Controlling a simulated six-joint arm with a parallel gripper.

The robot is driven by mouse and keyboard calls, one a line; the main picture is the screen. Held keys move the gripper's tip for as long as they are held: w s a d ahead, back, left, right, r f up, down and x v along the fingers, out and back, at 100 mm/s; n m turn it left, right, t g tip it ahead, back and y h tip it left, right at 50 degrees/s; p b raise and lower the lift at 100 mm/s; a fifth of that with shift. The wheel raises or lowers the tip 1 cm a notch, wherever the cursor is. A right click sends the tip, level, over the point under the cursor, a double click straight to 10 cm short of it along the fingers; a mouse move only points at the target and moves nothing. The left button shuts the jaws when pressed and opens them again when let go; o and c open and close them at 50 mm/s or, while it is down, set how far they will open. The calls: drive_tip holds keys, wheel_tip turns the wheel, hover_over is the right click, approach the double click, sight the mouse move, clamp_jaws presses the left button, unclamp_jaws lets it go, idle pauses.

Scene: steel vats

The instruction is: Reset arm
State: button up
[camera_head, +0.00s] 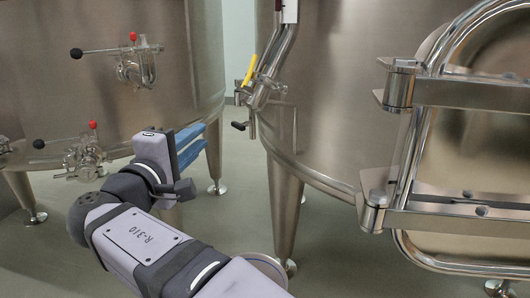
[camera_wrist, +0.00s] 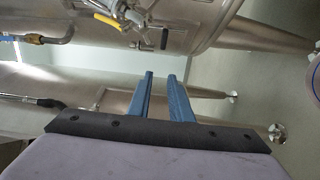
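My gripper (camera_head: 192,146) has two blue fingers and is at the left of centre in the head view, in front of the left vat's lower wall. In the wrist view my gripper (camera_wrist: 160,76) points away from the camera. Its fingers are a little apart, with nothing between them. It touches nothing that I can see. My grey arm reaches up from the bottom of the head view.
A left steel vat (camera_head: 85,25) carries valves with red and black knobs (camera_head: 133,36). A right vat (camera_head: 340,90) has a yellow-handled valve (camera_head: 250,70), legs (camera_head: 285,215) and an open hatch door (camera_head: 490,150) at right. Grey floor (camera_head: 235,215) shows between the vats.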

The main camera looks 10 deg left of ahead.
drive_tip(key=s+a+f+n+g+y, duration=0.1)
drive_tip(key=s+f+g, duration=0.2)
drive_tip(key=f, duration=0.7)
drive_tip(key=s+f+g+y, duration=0.1)
drive_tip(key=s+f+g, duration=0.25)
drive_tip(key=f, duration=0.65)
drive_tip(key=s+a+f+n+g, duration=0.1)
drive_tip(key=s+f+g, duration=0.2)
drive_tip(key=f, duration=0.7)
drive_tip(key=s+d+f+m+g+h+p, duration=0.1)
drive_tip(key=s+d+f+m+g+p, duration=0.35)
drive_tip(key=d, duration=0.65)
drive_tip(key=s+d+f+m+g+p, duration=0.1)
drive_tip(key=s+d+f+m+g, duration=0.5)
drive_tip(key=d, duration=0.5)
drive_tip(key=d+r+m+t+p, duration=0.1)
drive_tip(key=d+r+m+p, duration=0.4)
drive_tip(key=d, duration=0.5)
drive_tip(key=d+r+m+t+p, duration=0.1)
drive_tip(key=d+r+m+p, duration=0.25)
drive_tip(key=d+r, duration=0.45)
wheel_tip(320, 180, up, 36)
drive_tip(key=d+p, duration=0.1)
drive_tip(key=p, duration=3.7)
drive_tip(key=shift+s+d+y, duration=0.3)
drive_tip(key=shift+d, duration=0.1)
